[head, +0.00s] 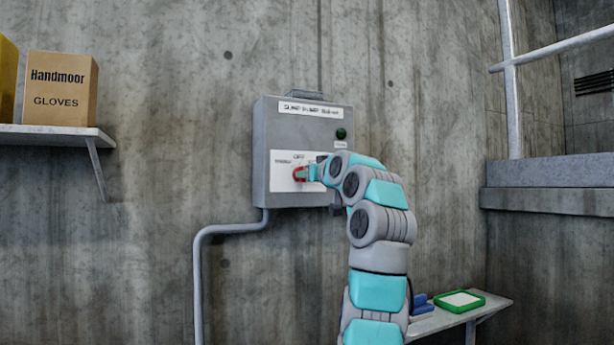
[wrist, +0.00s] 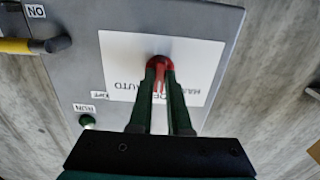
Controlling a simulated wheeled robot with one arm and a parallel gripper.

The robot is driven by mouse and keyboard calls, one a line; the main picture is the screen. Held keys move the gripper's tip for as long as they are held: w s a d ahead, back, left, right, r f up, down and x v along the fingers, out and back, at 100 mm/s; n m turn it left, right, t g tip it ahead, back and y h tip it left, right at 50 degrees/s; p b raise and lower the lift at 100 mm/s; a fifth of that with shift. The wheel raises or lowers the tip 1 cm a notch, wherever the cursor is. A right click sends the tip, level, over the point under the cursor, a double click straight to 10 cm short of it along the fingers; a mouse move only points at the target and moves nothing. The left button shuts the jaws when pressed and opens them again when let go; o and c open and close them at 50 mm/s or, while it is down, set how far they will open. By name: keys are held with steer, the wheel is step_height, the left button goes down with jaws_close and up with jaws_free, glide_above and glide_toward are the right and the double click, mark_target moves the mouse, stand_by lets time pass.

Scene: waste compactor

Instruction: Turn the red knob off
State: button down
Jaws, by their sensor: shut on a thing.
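The red knob (head: 300,174) sits on the white label plate of a grey control box (head: 261,150) on the wall. In the head view my gripper (head: 308,174) is at the knob, coming from the right. In the wrist view the red knob (wrist: 159,63) shows between and above the two dark green fingers of my gripper (wrist: 160,78), which are closed on it. The plate lettering reads upside down there, with "AUTO" and part of "OFF" and "HAND" visible. The fingers hide part of the lettering, so the knob's exact setting is hard to tell.
A dark green lamp (head: 341,133) is on the box. A shelf (head: 60,134) with a gloves box (head: 60,90) is at left. A low shelf (head: 465,317) holds a green-framed item (head: 459,300).

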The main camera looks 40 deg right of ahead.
steer(key=c, duration=0.9)
jaws_free()
steer(key=shift+o, duration=0.2)
steer(key=b+v, duration=0.2)
steer(key=v, duration=0.5)
steer(key=shift+s, duration=0.4)
